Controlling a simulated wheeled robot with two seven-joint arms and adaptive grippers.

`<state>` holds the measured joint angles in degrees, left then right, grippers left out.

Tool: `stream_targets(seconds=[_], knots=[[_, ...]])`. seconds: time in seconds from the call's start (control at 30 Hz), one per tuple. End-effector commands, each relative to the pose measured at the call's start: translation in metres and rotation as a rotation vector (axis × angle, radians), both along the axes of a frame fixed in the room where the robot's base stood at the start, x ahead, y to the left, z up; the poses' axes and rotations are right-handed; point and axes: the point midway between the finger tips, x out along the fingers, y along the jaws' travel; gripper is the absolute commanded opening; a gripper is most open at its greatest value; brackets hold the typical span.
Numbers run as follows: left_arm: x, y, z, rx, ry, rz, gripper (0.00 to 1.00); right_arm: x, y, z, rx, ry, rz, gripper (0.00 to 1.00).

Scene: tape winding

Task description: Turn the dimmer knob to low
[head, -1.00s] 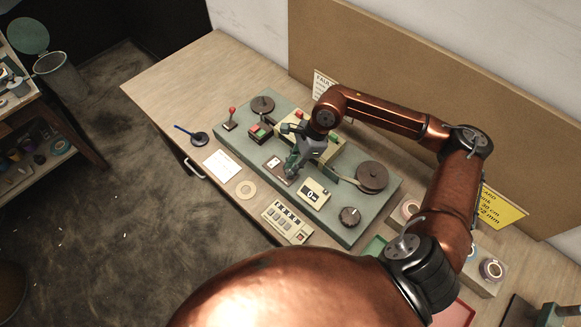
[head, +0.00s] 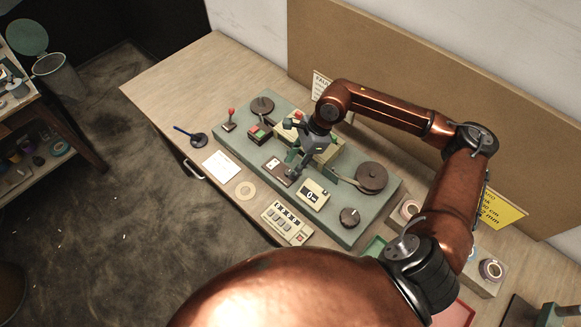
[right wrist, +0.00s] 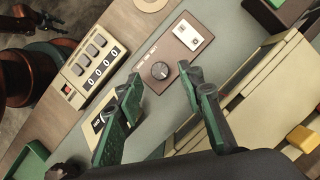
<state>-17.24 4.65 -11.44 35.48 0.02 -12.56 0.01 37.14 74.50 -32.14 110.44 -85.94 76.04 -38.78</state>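The dimmer knob (right wrist: 160,70) is a small round dark dial with a pale pointer line, on a brown plate (right wrist: 183,38) with small white markings beside the knob. In the head view the brown plate (head: 272,166) lies on the green machine base, and my fingers cover the knob's area. My right gripper (right wrist: 159,80) is open and empty, with one green finger on either side of the knob in the right wrist view. It also shows in the head view (head: 292,173). Whether the fingertips touch the knob I cannot tell.
A counter box with buttons (head: 287,222), a small display box (head: 313,194) and a black dial (head: 350,217) are nearby. A cream housing (head: 325,152) stands behind the gripper. A tape ring (head: 245,190) and a white card (head: 222,164) lie in front.

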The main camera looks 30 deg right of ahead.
Motion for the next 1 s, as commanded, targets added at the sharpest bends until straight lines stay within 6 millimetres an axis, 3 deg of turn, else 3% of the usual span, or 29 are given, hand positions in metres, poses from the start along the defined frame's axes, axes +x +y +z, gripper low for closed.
stream_targets(seconds=[0.3, 0.5, 1.0], knots=[[0.001, -0.001, 0.0, -0.001, -0.001, -0.001, 0.4, -0.005, -0.025, 0.061, -0.003, -0.003, 0.0, 0.35], [0.001, -0.001, 0.0, -0.001, -0.001, -0.001, 0.4, -0.008, -0.034, 0.084, -0.001, 0.0, -0.001, 0.35], [0.001, -0.002, 0.0, -0.001, -0.001, -0.001, 0.4, -0.009, -0.036, 0.09, 0.0, 0.0, 0.0, 0.35]])
